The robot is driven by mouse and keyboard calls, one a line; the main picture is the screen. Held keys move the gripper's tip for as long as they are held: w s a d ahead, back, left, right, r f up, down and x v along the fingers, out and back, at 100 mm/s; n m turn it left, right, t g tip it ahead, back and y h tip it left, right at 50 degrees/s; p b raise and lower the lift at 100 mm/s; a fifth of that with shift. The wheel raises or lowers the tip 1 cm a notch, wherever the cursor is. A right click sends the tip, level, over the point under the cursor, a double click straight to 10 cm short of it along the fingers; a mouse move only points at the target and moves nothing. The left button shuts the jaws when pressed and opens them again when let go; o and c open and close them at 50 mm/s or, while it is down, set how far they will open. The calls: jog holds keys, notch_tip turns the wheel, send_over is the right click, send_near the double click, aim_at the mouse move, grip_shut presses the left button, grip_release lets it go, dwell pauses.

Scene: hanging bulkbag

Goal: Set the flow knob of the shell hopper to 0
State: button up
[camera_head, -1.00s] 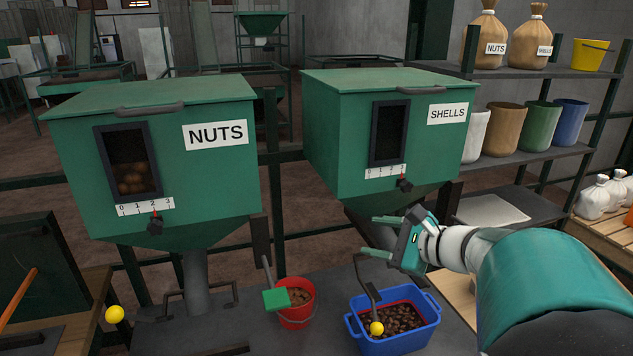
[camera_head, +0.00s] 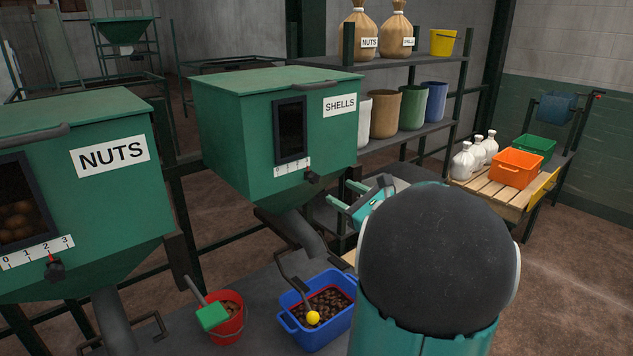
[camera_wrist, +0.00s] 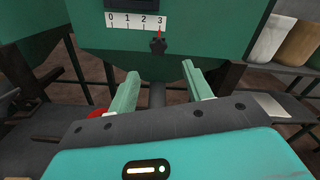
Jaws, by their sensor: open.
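The green shell hopper (camera_head: 235,150), labelled SHELLS, hangs in the middle of the head view. Its black flow knob (camera_head: 312,177) sits under the dark window, at the right end of a white scale (camera_head: 292,166). In the wrist view, the knob (camera_wrist: 158,46) has a red pointer at 3 on the scale (camera_wrist: 135,22), which runs from 0 to 3. My gripper (camera_head: 337,195) is open and empty, to the right of and slightly below the knob in the head view. In the wrist view, the fingertips (camera_wrist: 160,71) lie below the knob, one to each side, apart from it.
The nuts hopper (camera_head: 100,200) stands at left with its own knob (camera_head: 55,270). Below are a red bucket (camera_head: 228,328) and a blue crate (camera_head: 335,333) of dark pieces. A shelf (camera_head: 430,127) with bins is behind. An orange crate (camera_head: 515,168) stands on a pallet table at right.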

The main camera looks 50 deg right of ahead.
aim_at(316, 179)
jog(key=w, duration=0.9)
jog(key=shift+w+d, duration=0.3)
jog(key=shift+d, duration=0.1)
